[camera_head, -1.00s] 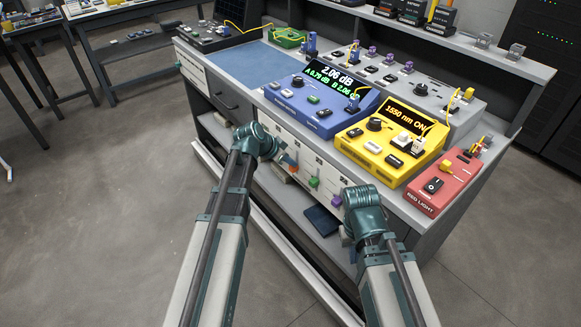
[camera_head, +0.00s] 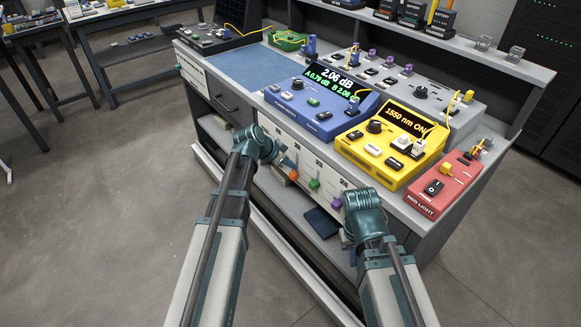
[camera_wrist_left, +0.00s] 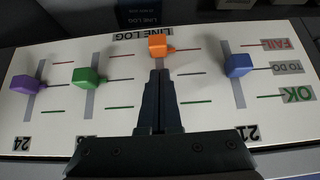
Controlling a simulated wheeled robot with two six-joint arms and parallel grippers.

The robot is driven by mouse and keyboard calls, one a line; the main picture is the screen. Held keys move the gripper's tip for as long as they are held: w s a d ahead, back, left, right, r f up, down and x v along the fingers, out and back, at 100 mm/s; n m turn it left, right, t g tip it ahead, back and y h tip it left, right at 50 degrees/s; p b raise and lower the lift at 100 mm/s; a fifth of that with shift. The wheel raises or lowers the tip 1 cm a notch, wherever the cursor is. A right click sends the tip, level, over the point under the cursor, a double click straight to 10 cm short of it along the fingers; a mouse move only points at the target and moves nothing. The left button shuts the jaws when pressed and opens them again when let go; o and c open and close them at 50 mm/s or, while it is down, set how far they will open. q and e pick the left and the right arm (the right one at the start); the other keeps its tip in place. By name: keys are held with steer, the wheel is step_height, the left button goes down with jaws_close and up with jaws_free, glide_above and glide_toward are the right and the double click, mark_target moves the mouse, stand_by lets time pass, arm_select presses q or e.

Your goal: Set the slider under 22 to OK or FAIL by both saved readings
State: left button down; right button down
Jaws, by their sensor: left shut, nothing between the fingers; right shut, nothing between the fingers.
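The LINE LOG panel (camera_wrist_left: 60,125) is on the bench front, upside down in the left wrist view. The orange slider (camera_wrist_left: 157,45) is second from the 21 end; its column number is hidden behind my gripper. Its pointer lines up with the red FAIL mark. It also shows in the head view (camera_head: 293,175). The blue, green (camera_wrist_left: 87,76) and purple sliders stand at TO DO. My left gripper (camera_wrist_left: 158,75) is shut and empty, its tips just beside the orange knob; contact is unclear. The blue meter (camera_head: 318,105) reads 2.06 dB, A 0.79 dB, B about 2.06 dB. My right gripper (camera_head: 350,205) is shut, fingers mostly hidden.
A yellow unit (camera_head: 395,160) showing 1550 nm ON and a red light unit (camera_head: 440,188) stand on the bench right of the meter. A blue mat (camera_head: 235,65) lies to the left. A lower shelf lies below the panel. Floor at the left is clear.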

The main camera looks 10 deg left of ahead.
arm_select(q)
steer(key=shift+r, duration=0.1)
steer(key=s+a, duration=0.4)
steer(key=s, duration=0.1)
steer(key=shift+s+a, duration=0.15)
steer(key=shift+s, duration=0.15)
stand_by(0.4)
stand_by(0.4)
steer(key=s+d+r+n+g+y+p, duration=0.2)
steer(key=s+d+r+p, duration=0.6)
steer(key=p, duration=0.4)
steer(key=s+d+r+n+g+y+p, duration=0.1)
steer(key=s+d+r+g+y+p, duration=0.3)
steer(key=s+d+r+p, duration=0.4)
steer(key=s+r+p, duration=0.3)
steer(key=s, duration=0.1)
steer(key=shift+s+n+p, duration=0.35)
steer(key=shift+s+n, duration=0.05)
steer(key=shift+a, duration=0.1)
